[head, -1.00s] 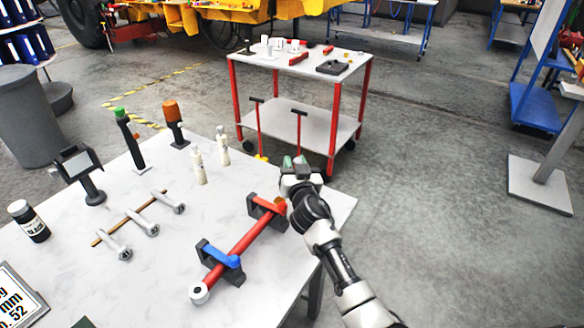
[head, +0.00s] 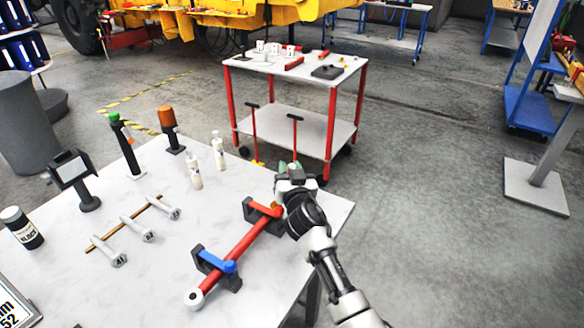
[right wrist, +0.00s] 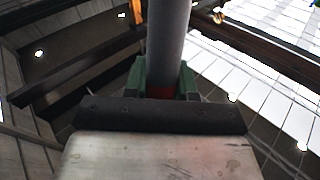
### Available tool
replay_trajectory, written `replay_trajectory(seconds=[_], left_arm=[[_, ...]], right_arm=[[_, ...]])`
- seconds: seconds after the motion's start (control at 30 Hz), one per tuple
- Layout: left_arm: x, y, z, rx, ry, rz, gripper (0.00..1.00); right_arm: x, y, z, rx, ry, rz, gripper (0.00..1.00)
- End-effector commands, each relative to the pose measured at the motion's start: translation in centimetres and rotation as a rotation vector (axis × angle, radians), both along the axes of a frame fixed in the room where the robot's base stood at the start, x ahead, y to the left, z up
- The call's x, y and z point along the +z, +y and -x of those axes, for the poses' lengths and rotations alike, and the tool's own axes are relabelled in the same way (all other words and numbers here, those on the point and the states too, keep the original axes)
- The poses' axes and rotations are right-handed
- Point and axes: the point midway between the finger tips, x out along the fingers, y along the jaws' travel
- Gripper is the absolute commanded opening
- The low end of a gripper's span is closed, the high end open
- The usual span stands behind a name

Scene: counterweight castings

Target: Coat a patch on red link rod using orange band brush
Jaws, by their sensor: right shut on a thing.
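The red link rod (head: 246,241) lies slanted across two dark supports near the table's right edge. A blue clamp bar (head: 215,262) crosses its near part and a red one (head: 263,208) its far part. My right gripper (head: 291,173) is at the rod's far end. In the right wrist view its green finger pads (right wrist: 136,77) are shut on a grey round handle (right wrist: 167,45), with some red between them. A small orange part (head: 277,206) shows below the gripper, perhaps the brush's orange band. The brush's tip is hidden, so contact with the rod cannot be told. My left gripper is out of view.
Two white bottles (head: 218,152), a green-topped tool (head: 124,140) and an orange-topped tool (head: 169,127) stand at the back. Numbered pieces (head: 137,229) lie on a wooden strip at the left. A red-legged cart (head: 297,128) stands beyond the table.

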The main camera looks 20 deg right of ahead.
Motion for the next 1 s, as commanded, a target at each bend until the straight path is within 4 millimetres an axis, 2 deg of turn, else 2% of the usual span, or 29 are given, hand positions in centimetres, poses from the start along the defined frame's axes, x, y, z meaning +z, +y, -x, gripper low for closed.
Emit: replay_trajectory(seconds=[0.3,0.5,1.0], left_arm=[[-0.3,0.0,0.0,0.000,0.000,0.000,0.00],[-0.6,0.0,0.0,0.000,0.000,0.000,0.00],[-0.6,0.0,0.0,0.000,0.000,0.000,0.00]], right_arm=[[-0.5,2.0,1.5,0.002,0.006,-0.005,0.00],[-0.4,2.4,1.4,0.001,0.006,-0.005,0.00],[0.0,0.0,-0.3,0.001,0.006,-0.001,0.00]])
